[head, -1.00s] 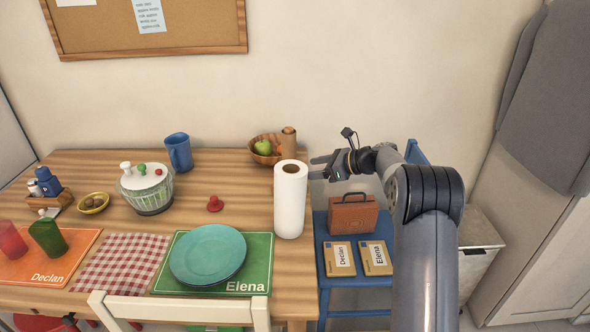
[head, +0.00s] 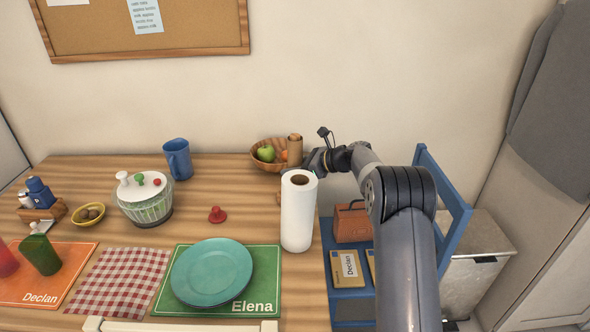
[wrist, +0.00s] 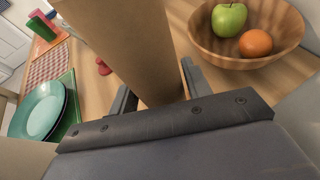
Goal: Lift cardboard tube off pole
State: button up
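The cardboard tube (head: 295,150) is brown and stands upright at the back right of the table, beside the fruit bowl. In the wrist view the tube (wrist: 125,40) fills the middle, between the two fingers of my gripper (wrist: 155,92). The fingers lie close along both sides of it; whether they press on it is unclear. In the head view my gripper (head: 312,160) is at the tube's right side, partly behind the paper roll. The pole is not visible, and the tube's lower end is hidden.
A white paper roll (head: 298,215) stands just in front of my gripper. A wooden bowl (head: 258,160) with an apple and an orange is left of the tube. A blue chair (head: 440,195) stands at right. A teal plate (head: 211,270) lies front left.

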jog(key=c, duration=0.5)
jog(key=shift+c, duration=0.2)
jog(key=shift+r, duration=0.1)
notch_tip(320, 180, up, 24)
jog(key=p, duration=0.6)
dwell(0.6)
jog(key=shift+r, duration=0.1)
